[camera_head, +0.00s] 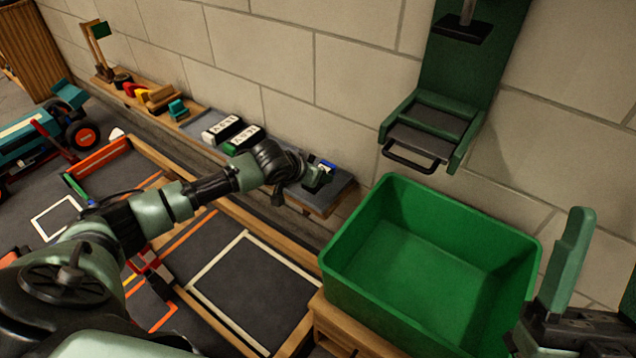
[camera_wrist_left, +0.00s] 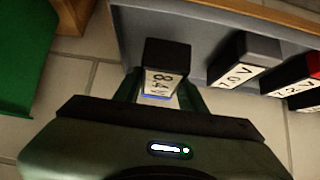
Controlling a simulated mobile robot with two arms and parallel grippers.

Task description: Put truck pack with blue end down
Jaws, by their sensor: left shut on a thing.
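The truck pack is a dark block with a white label reading 8.4V and a blue edge. In the left wrist view the pack (camera_wrist_left: 166,56) sits between the fingers of my left gripper (camera_wrist_left: 160,92), which is shut on it. In the head view the blue end of the pack (camera_head: 328,166) shows beside my left gripper (camera_head: 318,178), at the right end of the grey-topped wall shelf (camera_head: 340,193). I cannot tell whether the pack touches the shelf. My right gripper (camera_head: 600,275) is partly in view at the lower right, fingers apart and empty.
A green bin (camera_head: 345,235), empty, stands right of the shelf. A green wall-mounted holder with a black handle (camera_head: 410,160) hangs above it. A blue tractor (camera_head: 40,135) is far left.

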